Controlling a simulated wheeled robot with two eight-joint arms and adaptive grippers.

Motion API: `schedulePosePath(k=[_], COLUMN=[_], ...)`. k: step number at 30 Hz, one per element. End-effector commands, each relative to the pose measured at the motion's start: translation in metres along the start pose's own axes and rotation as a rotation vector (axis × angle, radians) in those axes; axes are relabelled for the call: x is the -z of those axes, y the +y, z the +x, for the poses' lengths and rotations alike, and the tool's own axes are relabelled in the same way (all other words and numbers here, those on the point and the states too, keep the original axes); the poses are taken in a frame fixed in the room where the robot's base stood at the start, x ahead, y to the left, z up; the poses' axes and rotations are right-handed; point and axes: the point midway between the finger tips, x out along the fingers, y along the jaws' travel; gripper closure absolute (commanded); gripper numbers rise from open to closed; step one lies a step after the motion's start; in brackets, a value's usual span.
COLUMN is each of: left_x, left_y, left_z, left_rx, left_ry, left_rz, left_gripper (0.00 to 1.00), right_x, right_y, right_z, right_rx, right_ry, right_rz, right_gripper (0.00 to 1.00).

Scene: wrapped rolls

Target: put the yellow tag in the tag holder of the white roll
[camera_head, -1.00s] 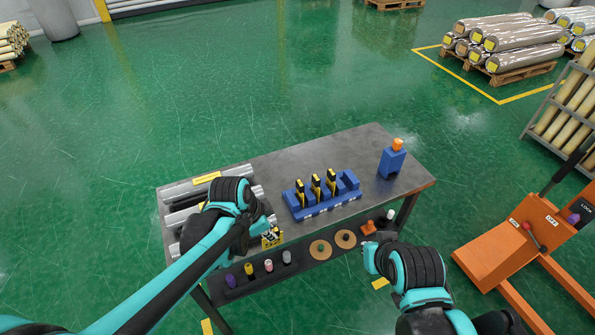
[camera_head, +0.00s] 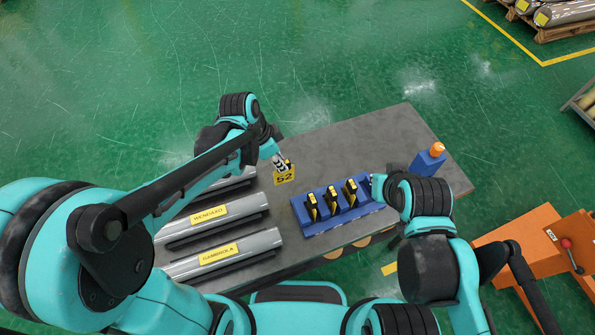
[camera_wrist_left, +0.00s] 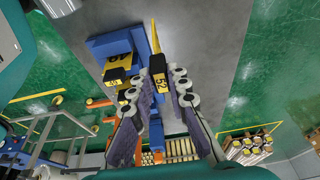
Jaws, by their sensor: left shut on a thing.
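My left gripper (camera_head: 280,160) is shut on a yellow tag (camera_head: 285,178) marked 52, above the table behind the rolls. In the left wrist view the tag (camera_wrist_left: 158,68) shows dark between the fingertips (camera_wrist_left: 166,92), with a yellow edge pointing away. Silvery wrapped rolls lie at the table's left; two show yellow labels, the middle roll (camera_head: 255,205) and the front roll (camera_head: 262,240). A third roll (camera_head: 238,180) is partly hidden by my left arm. I cannot make out a tag holder or which roll is the white one. My right gripper (camera_head: 378,186) is by the rack's right end; its fingers are unclear.
A blue rack (camera_head: 318,228) holds three black-and-yellow tags. The grey table (camera_head: 350,145) is clear at the back. An orange machine (camera_head: 520,240) stands to the right on the floor.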

Motion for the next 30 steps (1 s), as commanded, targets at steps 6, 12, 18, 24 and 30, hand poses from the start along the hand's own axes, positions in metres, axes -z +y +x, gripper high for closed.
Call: schedulePosePath(k=[6, 12, 18, 24, 30], left_x=[-0.012, -0.017, -0.024, -0.024, -0.025], left_y=[0.000, 0.000, 0.001, 0.001, 0.001], left_z=[0.039, 0.055, 0.080, 0.079, 0.082], left_rx=[0.000, 0.000, 0.001, 0.001, 0.001], left_ry=[0.000, 0.000, 0.000, 0.000, 0.000], left_rz=[0.000, 0.000, 0.000, 0.000, 0.000], left_gripper=[1.00, 1.00, 1.00, 1.00, 0.71], right_x=[-0.008, -0.011, -0.015, -0.015, -0.016], right_y=[0.000, 0.000, 0.000, 0.000, 0.000], right_z=[0.011, 0.015, 0.021, 0.020, 0.023], right_rx=[0.000, 0.000, 0.000, 0.000, 0.000], right_ry=[0.000, 0.000, 0.000, 0.000, 0.000], right_rz=[0.000, 0.000, 0.000, 0.000, 0.000], right_gripper=[1.00, 1.00, 1.00, 1.00, 1.00])
